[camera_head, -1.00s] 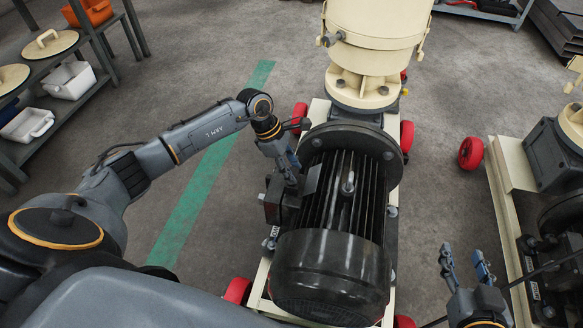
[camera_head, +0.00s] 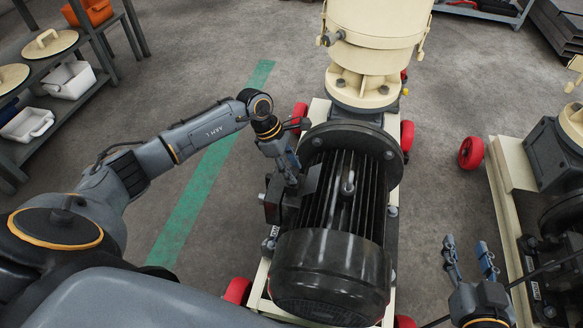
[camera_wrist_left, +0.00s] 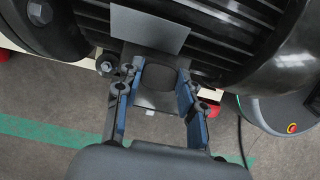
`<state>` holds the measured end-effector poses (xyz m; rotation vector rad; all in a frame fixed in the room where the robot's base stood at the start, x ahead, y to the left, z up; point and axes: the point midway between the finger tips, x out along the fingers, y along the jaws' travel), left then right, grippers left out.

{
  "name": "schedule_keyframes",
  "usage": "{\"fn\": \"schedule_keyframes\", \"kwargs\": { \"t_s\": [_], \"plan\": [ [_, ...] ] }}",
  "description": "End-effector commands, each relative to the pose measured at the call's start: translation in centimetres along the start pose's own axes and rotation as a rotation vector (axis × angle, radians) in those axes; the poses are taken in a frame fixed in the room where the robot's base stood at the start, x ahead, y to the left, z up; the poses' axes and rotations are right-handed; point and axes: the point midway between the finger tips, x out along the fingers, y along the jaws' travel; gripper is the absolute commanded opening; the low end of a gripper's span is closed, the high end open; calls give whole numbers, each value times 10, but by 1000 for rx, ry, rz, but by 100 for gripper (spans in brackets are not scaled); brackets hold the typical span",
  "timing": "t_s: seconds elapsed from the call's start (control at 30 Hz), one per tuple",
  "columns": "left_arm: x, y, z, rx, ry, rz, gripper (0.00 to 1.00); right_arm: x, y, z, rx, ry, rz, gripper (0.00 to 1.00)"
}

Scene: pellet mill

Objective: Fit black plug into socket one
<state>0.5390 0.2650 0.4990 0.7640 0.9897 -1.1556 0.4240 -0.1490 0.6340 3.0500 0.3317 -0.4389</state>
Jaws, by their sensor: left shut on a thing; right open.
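My left gripper (camera_head: 291,172) is at the left side of the ribbed black motor (camera_head: 340,200), beside a dark terminal box (camera_head: 273,208). In the left wrist view its blue-padded fingers (camera_wrist_left: 163,70) are shut on a dark piece (camera_wrist_left: 158,82), which appears to be the black plug. The piece lies against the box under a grey plate (camera_wrist_left: 150,28). Socket one cannot be made out, and I cannot tell whether the plug is inside it. My right gripper (camera_head: 468,246) is open and empty, right of the motor over the floor.
The motor sits on a cream frame with red wheels (camera_head: 238,290), below a cream mill housing (camera_head: 375,50). A second machine (camera_head: 508,165) stands at the right. A shelf (camera_head: 70,105) with white bins is at the left. Floor with a green stripe (camera_head: 205,180) lies between.

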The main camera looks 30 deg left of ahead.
Motion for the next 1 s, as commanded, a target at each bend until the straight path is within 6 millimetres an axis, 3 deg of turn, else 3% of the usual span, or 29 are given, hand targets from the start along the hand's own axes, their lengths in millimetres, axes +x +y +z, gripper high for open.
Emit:
{"fn": "schedule_keyframes", "kwargs": {
  "t_s": [0.8,0.83,0.93,1.0],
  "plan": [
    [0,0,0,0,0,1,0,0,-2,-8,4,46,-3,45],
    [0,0,0,0,0,1,40,1,-2,-8,4,46,-3,45],
    [0,0,0,0,0,0,61,1,-2,-8,5,46,-2,45],
    [0,0,0,0,0,0,65,1,-2,-8,5,46,-2,45]
  ]
}}
